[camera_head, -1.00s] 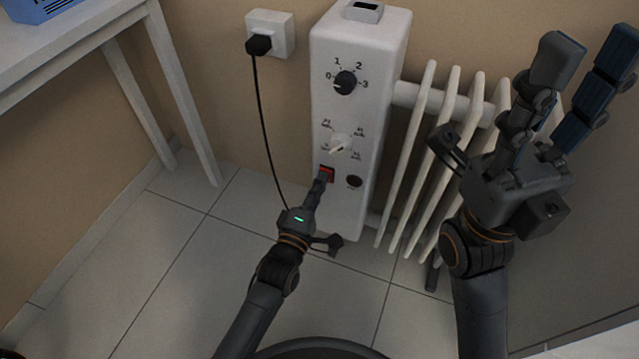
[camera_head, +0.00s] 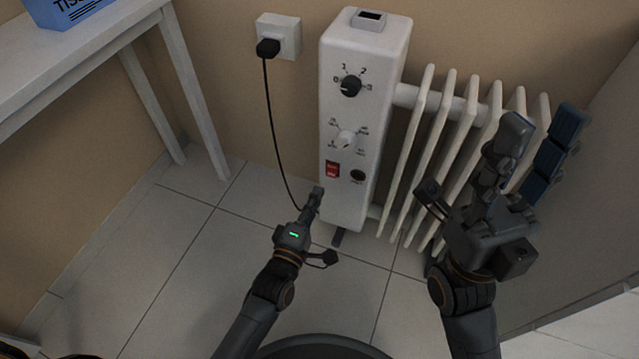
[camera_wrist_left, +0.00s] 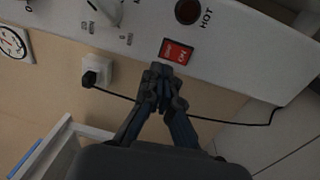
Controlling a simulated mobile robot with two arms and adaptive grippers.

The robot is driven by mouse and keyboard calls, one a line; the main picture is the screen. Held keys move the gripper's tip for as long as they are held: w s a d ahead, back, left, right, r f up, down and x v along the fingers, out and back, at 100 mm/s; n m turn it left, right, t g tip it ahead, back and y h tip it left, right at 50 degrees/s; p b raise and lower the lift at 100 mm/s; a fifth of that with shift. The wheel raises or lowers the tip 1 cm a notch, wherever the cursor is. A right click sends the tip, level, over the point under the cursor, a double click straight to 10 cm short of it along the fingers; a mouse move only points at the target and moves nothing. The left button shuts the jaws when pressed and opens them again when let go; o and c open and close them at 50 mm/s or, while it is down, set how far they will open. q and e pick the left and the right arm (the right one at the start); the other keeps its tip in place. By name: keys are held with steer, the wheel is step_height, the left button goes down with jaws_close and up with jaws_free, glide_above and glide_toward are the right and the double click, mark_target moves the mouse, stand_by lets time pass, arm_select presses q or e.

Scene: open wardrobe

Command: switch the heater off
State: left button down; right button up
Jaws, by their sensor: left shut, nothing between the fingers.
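The white heater (camera_head: 335,115) stands against the wall. Its red rocker switch (camera_head: 332,169) is low on the front panel and also shows in the left wrist view (camera_wrist_left: 176,51), with ON lettering readable. The switch's pressed side is hard to tell. My left gripper (camera_head: 318,190) is shut and empty, its fingertips just below the switch and apparently apart from it; they also show in the left wrist view (camera_wrist_left: 160,75). My right gripper (camera_head: 540,125) is open and empty, in front of the heater's fins at the right.
A dark knob (camera_head: 351,86) and a white knob (camera_head: 346,139) sit above the switch, a round dark indicator (camera_head: 357,175) beside it. A black cord runs to the wall socket (camera_head: 290,37). A white table (camera_head: 120,40) stands left. The tiled floor at left is clear.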

arm_select(q)
steer(key=p+v, duration=0.2)
steer(key=v, duration=0.4)
steer(key=shift+s+r, duration=0.3)
steer(key=shift+r, duration=0.35)
steer(key=shift+a+r, duration=0.1)
steer(key=shift+a, duration=0.05)
